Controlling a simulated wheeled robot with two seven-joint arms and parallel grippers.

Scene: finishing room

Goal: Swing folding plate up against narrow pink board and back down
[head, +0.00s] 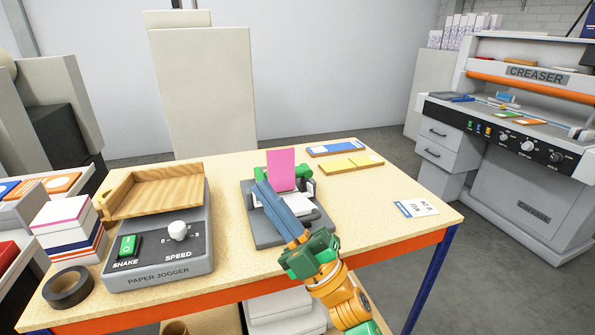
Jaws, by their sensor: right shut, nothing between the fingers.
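The narrow pink board (281,165) stands upright at the back of a dark grey fixture (268,238) on the table. A pale flat plate (312,222), seemingly the folding plate, lies low in front of the board, partly hidden by my gripper. My right gripper (264,190) reaches in from the lower right over the fixture. Its long blue fingers are shut with nothing between them, and their tips are near the foot of the pink board. I cannot tell whether they touch the plate or the board. My left gripper is out of view.
A paper jogger (160,262) with a wooden tray (155,192) stands left of the fixture. A tape roll (68,287) and stacked boxes (68,228) are at far left. Blue (337,147) and yellow (350,164) strips lie behind right. The table's right side is mostly clear around a card (416,208).

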